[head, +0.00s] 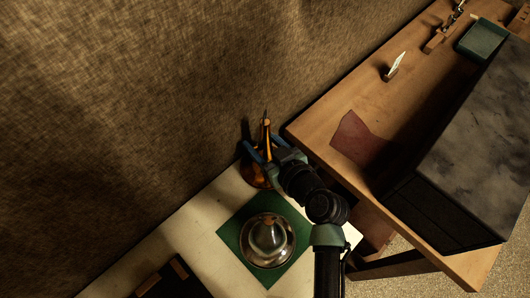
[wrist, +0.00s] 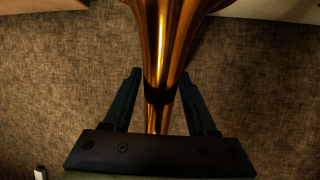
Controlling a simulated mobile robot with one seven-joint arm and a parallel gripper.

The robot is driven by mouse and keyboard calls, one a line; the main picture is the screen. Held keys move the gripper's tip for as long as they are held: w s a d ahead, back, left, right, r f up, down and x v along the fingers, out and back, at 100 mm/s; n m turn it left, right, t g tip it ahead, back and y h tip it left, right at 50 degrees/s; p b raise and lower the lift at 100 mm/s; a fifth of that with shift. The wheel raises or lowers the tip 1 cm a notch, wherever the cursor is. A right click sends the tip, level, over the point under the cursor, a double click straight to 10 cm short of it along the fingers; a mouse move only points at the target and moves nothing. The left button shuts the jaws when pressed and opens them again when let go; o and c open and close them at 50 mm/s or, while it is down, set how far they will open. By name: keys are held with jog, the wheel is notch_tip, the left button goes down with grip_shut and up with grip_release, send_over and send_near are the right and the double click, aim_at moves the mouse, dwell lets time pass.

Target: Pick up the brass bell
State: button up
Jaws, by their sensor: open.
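The brass bell (head: 266,133) stands at the back of the pale bench, its narrow stem up and its flare down. In the wrist view the shiny orange-brass bell (wrist: 165,40) runs down between my fingers, flaring toward the top of the picture. My gripper (head: 260,143) is at the bell's stem with its blue fingers spread, one on each side. In the wrist view my gripper (wrist: 160,73) is open, with a gap showing between each finger and the stem. The bell's lower flare is partly hidden by my gripper in the head view.
A silvery domed piece (head: 268,240) sits on a green mat (head: 233,224) in front. A wooden bench (head: 320,122) with a red cloth (head: 358,140) and a dark block (head: 460,160) stands close at right. A brown wall (head: 130,110) rises behind.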

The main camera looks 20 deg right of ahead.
jog(key=shift+w+a+f, duration=0.1)
jog(key=shift+w+f, duration=0.2)
jog(key=shift+w, duration=0.35)
grip_shut()
jog(key=shift+r, duration=0.15)
jog(key=shift+s+r, duration=0.1)
jog(key=shift+s, duration=0.05)
notch_tip(320, 180, up, 6)
jog(key=r+b, duration=0.1)
jog(key=s+d+b, duration=0.2)
jog(key=s+d, duration=0.1)
jog(key=s, duration=0.6)
jog(key=s+d+b, duration=0.2)
jog(key=s+d, duration=0.2)
jog(key=s, duration=0.5)
jog(key=shift+s+f+b, duration=0.2)
jog(key=shift+s+b, duration=0.1)
jog(key=shift+b, duration=0.1)
